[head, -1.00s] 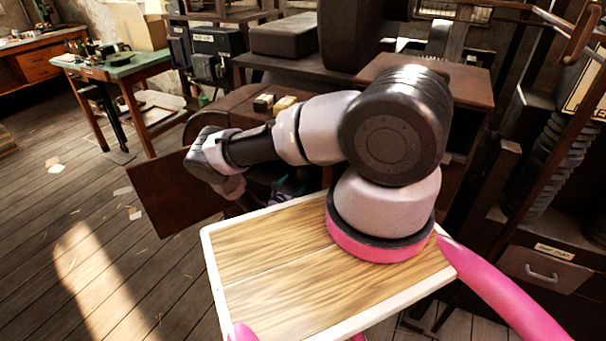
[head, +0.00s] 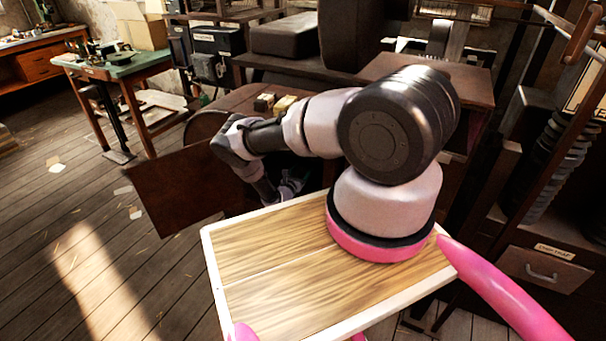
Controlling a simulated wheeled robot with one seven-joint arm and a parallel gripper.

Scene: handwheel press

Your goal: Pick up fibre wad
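I cannot make out a fibre wad for certain in the head view. My arm reaches left and bends down at the wrist. My gripper (head: 290,187) is small and dark, low in the shadowed opening behind the brown door panel and just beyond my tray. Its fingers blend into the dark, so I cannot tell whether they are open or shut, or whether they hold anything. The inside of the opening is mostly hidden by shadow and by my arm.
A brown panel (head: 178,190) stands open left of my gripper. Small yellowish blocks (head: 264,102) lie on the brown surface behind my arm. A green-topped table (head: 122,66) stands at back left. A labelled drawer (head: 540,268) is at right. The floor at left is mostly clear.

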